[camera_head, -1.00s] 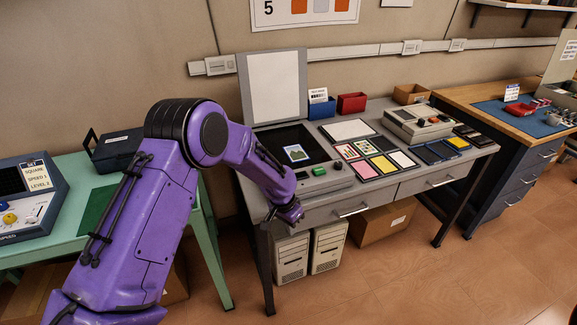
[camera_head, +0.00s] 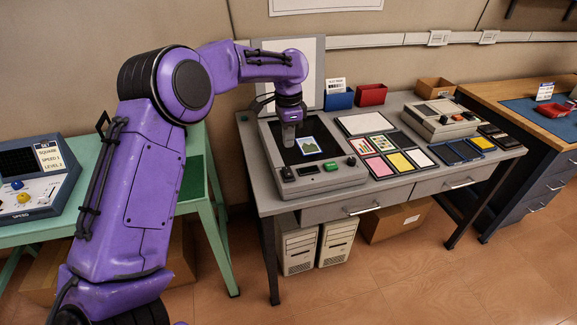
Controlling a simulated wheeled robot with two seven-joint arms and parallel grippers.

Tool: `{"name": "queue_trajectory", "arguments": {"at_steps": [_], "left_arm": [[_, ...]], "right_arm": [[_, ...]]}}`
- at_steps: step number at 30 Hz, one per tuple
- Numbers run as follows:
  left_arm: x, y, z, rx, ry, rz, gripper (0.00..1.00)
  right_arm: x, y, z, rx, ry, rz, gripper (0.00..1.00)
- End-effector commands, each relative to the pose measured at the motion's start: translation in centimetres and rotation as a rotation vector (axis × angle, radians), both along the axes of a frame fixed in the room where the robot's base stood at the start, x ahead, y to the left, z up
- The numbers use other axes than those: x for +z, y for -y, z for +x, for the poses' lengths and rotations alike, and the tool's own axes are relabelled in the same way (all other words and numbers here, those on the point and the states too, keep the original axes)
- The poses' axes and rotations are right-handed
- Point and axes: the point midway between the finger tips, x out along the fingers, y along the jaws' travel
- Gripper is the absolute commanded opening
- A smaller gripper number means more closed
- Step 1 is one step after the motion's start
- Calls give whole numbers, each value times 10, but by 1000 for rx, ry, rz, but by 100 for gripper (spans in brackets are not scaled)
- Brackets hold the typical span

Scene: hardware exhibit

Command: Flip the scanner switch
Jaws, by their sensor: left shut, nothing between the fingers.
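The scanner (camera_head: 335,180) is a grey flatbed on the grey table, with its pale lid (camera_head: 312,95) raised at the back. A picture card (camera_head: 309,146) lies on its dark glass. Its front edge carries a small dark switch-like part (camera_head: 288,174), a small display (camera_head: 309,169), a green button (camera_head: 331,166) and a dark knob (camera_head: 351,161). Which of these is the switch, and its position, is too small to tell. My left gripper (camera_head: 288,142) points down over the left part of the glass, behind the front controls, shut and empty. My right gripper is out of view.
Right of the scanner lie a white sheet (camera_head: 364,123), colour cards (camera_head: 400,162) and another grey device (camera_head: 440,118). Blue (camera_head: 339,98) and red (camera_head: 371,94) bins stand behind. A green table (camera_head: 195,175) stands at left.

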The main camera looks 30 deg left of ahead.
Motion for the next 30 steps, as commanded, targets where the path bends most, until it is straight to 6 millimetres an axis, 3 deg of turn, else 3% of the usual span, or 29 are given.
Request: {"name": "queue_trajectory", "arguments": {"at_steps": [9,15,30], "left_arm": [[-70,0,-1,0,-4,0,0],[-98,0,-1,0,-2,1,0],[-108,5,2,-9,8,11,0]], "right_arm": [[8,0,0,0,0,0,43],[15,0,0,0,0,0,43],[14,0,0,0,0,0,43]]}}
